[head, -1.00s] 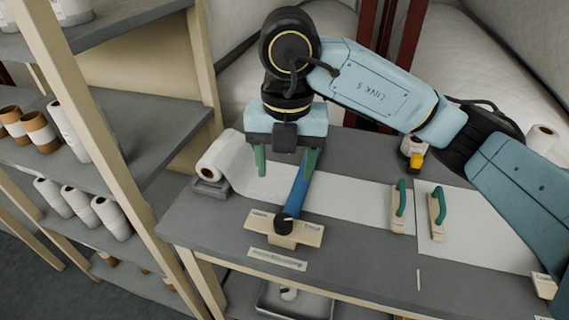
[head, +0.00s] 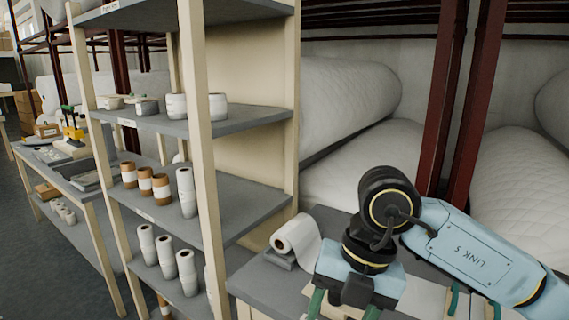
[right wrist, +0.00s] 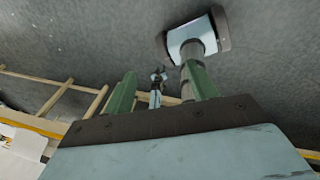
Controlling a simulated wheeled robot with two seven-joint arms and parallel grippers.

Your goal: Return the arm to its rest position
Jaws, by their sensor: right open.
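My right arm comes in from the right in the head view. Its gripper (head: 343,309) is at the bottom edge, its green fingers apart and cut off by the frame. It appears in front of the grey worktable (head: 262,282), to the right of and below the white paper roll (head: 298,238). In the right wrist view the two green fingers (right wrist: 160,78) stand apart with nothing held between them. Grey floor shows beyond them. My left gripper is in no view.
A grey shelf unit (head: 204,130) with brown and white rolls stands left of the worktable. Another table (head: 85,192) is farther left. Large quilted wadding rolls (head: 350,88) and a dark red post (head: 443,105) are behind. Floor (head: 45,265) is clear at lower left.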

